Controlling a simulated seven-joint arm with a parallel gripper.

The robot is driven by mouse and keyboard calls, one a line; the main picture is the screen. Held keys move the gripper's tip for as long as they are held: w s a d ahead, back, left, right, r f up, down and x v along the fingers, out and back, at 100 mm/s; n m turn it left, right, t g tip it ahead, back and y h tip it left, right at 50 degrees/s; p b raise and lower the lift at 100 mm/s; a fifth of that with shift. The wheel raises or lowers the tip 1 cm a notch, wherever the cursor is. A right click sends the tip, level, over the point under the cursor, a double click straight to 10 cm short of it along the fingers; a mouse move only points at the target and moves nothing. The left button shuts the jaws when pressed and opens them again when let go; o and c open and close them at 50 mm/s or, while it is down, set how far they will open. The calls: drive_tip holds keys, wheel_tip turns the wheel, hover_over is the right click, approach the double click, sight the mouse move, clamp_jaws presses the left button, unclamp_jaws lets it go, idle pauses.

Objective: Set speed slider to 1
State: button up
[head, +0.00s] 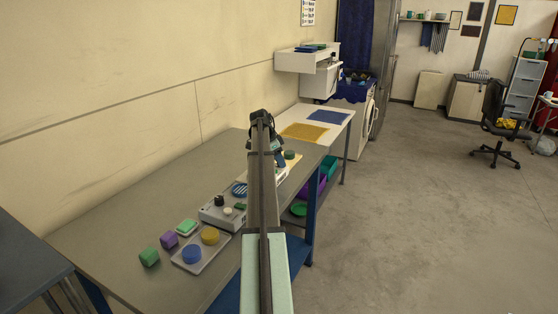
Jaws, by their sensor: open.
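A light grey control box (211,217) stands on the grey workbench, left of my arm. It has a black knob (219,200), a pale round button (227,211) and a small green part (240,206) on top. The speed slider and its setting are too small to make out, and my arm hides the right part of the bench there. My gripper (280,163) is beyond the upper end of my arm, partly hidden behind it. It is open, and I see nothing held in it.
A grey tray (183,263) with a blue and a yellow disc lies in front of the box. A blue striped disc (239,190) lies behind the box. The left bench surface is clear.

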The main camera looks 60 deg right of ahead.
drive_tip(key=shift+w+r, duration=0.1)
drive_tip(key=v, duration=1.3)
drive_tip(key=shift+r, duration=0.3)
drive_tip(key=shift+a, duration=0.1)
